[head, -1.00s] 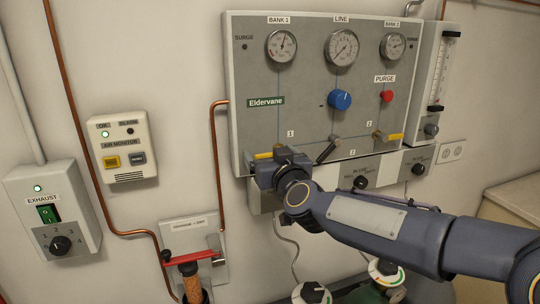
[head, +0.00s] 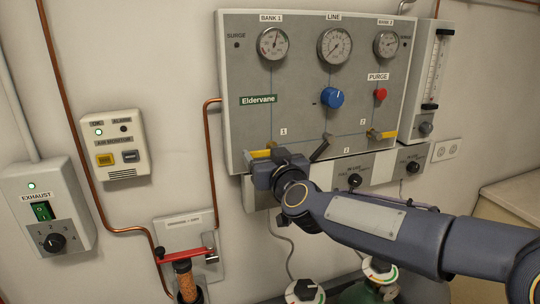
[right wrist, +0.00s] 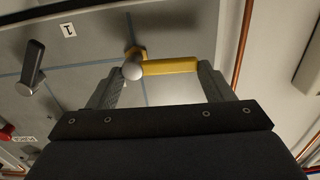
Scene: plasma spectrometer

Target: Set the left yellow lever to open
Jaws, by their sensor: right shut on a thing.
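The left yellow lever (head: 261,153) is at the lower left of the grey gas panel (head: 240,125), beside the label 1. It lies roughly horizontal and is partly hidden by my right gripper (head: 276,162). In the right wrist view, the yellow lever (right wrist: 170,67) runs from its round pivot across the gap between the fingers of my right gripper (right wrist: 160,85). The fingers are closed on it lengthwise, one by the pivot end and one by the tip. My left gripper is not in view.
A black lever (head: 320,148) and a second yellow lever (head: 384,135) sit to the right on the panel. A blue knob (head: 332,98) and red purge button (head: 380,94) are above. A copper pipe (head: 209,150) runs close on the left.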

